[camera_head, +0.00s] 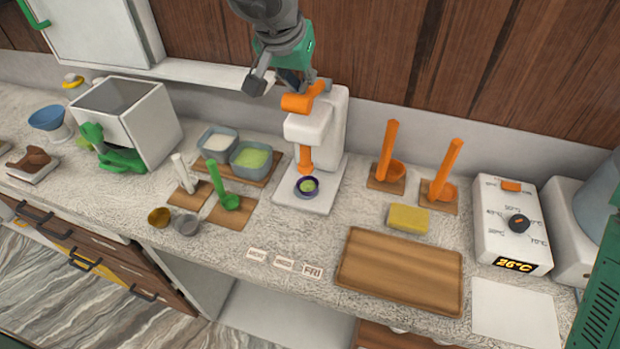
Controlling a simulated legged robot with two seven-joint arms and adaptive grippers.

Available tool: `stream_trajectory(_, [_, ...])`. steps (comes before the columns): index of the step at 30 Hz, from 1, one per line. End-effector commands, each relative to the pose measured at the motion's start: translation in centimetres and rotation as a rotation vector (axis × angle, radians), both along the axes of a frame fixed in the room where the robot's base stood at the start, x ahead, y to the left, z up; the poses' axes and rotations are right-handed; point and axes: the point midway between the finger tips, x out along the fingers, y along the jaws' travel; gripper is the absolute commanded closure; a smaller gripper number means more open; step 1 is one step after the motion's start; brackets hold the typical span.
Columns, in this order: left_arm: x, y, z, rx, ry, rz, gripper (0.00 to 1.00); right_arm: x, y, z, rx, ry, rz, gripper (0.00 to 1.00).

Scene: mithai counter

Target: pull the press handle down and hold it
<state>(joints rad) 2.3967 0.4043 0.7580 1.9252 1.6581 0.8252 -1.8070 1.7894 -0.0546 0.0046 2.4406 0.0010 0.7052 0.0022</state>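The white press (331,128) stands at the back of the counter, against the wall. Its orange handle (301,98) sticks out at the top, and an orange plunger (305,160) points down from its head. A small dark-rimmed cup with green contents (307,187) sits on the press base under the plunger. My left gripper (281,86) is at the top of the press, just above and behind the handle. Its fingers are spread, and the handle does not look gripped. Whether a finger touches the handle is unclear. My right gripper is not in view.
Left of the press are two bowls on a board (265,180) and a white box with a green handle (152,126). To the right are orange tools in stands (387,184), a yellow block (409,218), a wooden tray (358,286) and a temperature box (495,243).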

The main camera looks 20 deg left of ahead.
Motion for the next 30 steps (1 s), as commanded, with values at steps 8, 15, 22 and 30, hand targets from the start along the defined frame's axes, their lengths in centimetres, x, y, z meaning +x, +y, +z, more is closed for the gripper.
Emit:
stream_trajectory(8, [0.1, -0.1, 2.6, -0.001, 0.005, -0.003, 1.0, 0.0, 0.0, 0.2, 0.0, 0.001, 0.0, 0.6])
stream_trajectory(15, [0.6, -0.1, 4.9, -0.002, 0.004, -0.002, 1.0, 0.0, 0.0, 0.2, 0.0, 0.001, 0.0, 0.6])
stream_trajectory(22, [0.5, -0.1, 7.4, -0.002, 0.002, -0.002, 1.0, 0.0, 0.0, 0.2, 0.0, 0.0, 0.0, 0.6])
stream_trajectory(30, [0.5, -0.1, 8.9, -0.001, 0.004, -0.004, 1.0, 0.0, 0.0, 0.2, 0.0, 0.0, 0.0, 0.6])
